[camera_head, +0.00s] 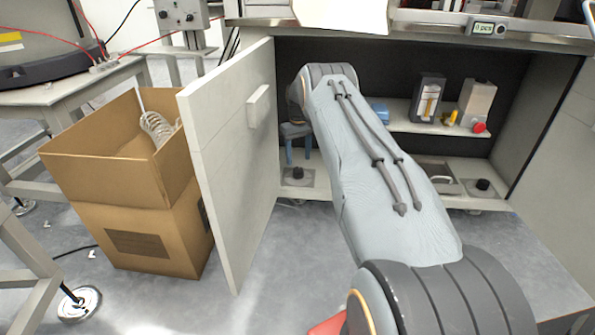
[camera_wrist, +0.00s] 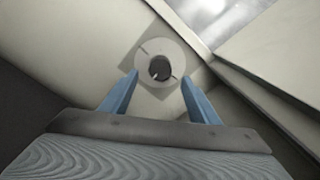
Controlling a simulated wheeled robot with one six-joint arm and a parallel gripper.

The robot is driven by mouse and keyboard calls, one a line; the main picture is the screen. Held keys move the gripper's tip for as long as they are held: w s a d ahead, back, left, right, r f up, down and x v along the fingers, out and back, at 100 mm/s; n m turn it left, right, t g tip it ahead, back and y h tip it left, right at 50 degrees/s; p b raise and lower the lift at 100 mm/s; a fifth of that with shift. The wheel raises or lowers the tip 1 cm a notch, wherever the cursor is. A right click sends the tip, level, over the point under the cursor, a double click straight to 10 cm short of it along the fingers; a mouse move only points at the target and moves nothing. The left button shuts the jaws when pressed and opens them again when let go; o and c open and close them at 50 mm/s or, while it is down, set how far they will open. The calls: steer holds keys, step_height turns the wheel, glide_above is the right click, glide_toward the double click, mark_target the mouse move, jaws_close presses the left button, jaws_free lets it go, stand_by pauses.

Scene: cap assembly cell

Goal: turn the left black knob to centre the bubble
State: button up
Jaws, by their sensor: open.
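The left black knob (camera_head: 298,174) stands on a grey plate on the cabinet's low shelf. In the wrist view the knob (camera_wrist: 160,68) sits in a pale round disc. My gripper (camera_head: 298,162) is directly above it, blue fingers pointing down. In the wrist view my gripper (camera_wrist: 160,80) is open and empty, one fingertip on each side of the knob; I cannot tell whether either touches it. The right black knob (camera_head: 483,185) stands on its own plate at the shelf's right. I cannot make out the bubble in either view.
A cabinet door (camera_head: 232,160) stands open left of my arm. A cardboard box (camera_head: 130,215) is beyond it. The upper shelf (camera_head: 400,121) holds a grey box with a red button (camera_head: 478,104) and a dark-framed device (camera_head: 428,97). My arm hides the middle of the cabinet.

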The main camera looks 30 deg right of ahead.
mark_target(298, 169)
step_height(298, 169, down, 6)
steer(key=shift+f+b, duration=0.1)
steer(key=shift+b, duration=0.95)
steer(key=c, duration=1)
steer(key=shift+c, duration=0.2)
steer(key=shift+m, duration=0.3)
